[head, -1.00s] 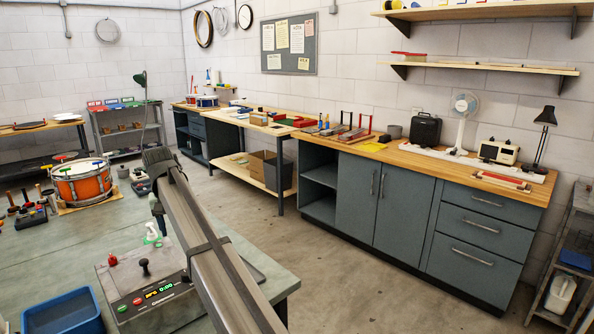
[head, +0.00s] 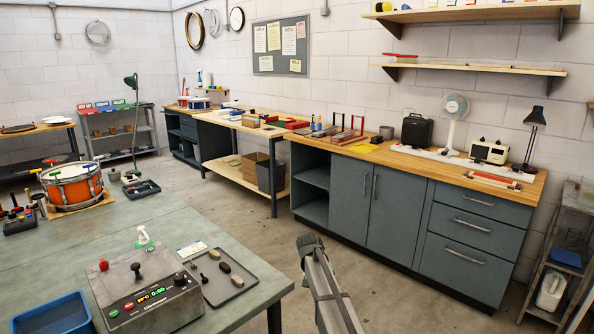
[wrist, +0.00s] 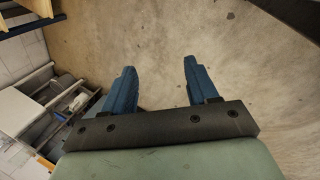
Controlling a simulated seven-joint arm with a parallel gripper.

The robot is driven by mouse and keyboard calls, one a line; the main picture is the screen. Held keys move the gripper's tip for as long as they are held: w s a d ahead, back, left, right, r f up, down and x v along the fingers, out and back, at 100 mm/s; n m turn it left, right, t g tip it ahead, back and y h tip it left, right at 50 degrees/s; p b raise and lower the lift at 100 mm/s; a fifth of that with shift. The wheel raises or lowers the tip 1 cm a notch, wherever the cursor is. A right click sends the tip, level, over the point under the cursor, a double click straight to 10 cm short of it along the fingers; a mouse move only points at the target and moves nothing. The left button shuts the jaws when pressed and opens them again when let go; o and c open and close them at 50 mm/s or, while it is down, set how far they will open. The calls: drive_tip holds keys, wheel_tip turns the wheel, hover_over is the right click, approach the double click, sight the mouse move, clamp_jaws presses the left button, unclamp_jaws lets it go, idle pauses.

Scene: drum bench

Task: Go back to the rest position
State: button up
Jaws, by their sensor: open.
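My gripper (wrist: 158,88) shows in the wrist view with its two blue fingers spread wide apart. Nothing is between them, and bare floor lies beyond. In the head view only part of my arm (head: 326,285) shows, at the bottom centre right, over the floor beyond the right edge of the green bench (head: 150,220). The fingers cannot be made out in the head view.
An orange drum (head: 72,187) stands on the bench at the left. A control box (head: 145,285), a dark tray (head: 228,286) with several small items and a blue bin (head: 52,314) are nearer. Grey cabinets (head: 370,205) line the right wall. The floor (head: 245,230) between is clear.

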drive_tip(key=s+d+f+n+g+y, duration=0.1)
drive_tip(key=s+d+f, duration=0.2)
drive_tip(key=s+f, duration=0.9)
drive_tip(key=s+d+f+g, duration=0.2)
drive_tip(key=s+d+f, duration=0.1)
drive_tip(key=s+f, duration=0.95)
drive_tip(key=s+f+g+y, duration=0.1)
drive_tip(key=s+f, duration=0.2)
drive_tip(key=s, duration=0.8)
drive_tip(key=s+f+y, duration=0.1)
drive_tip(key=s+f, duration=0.2)
drive_tip(key=s, duration=0.8)
drive_tip(key=s+d+f+n+g, duration=0.1)
drive_tip(key=s+f, duration=0.3)
drive_tip(key=s, duration=0.7)
drive_tip(key=shift+g+y, duration=0.3)
drive_tip(key=shift+y, duration=0.1)
drive_tip(key=shift+w+d, duration=0.1)
drive_tip(key=shift+w, duration=0.05)
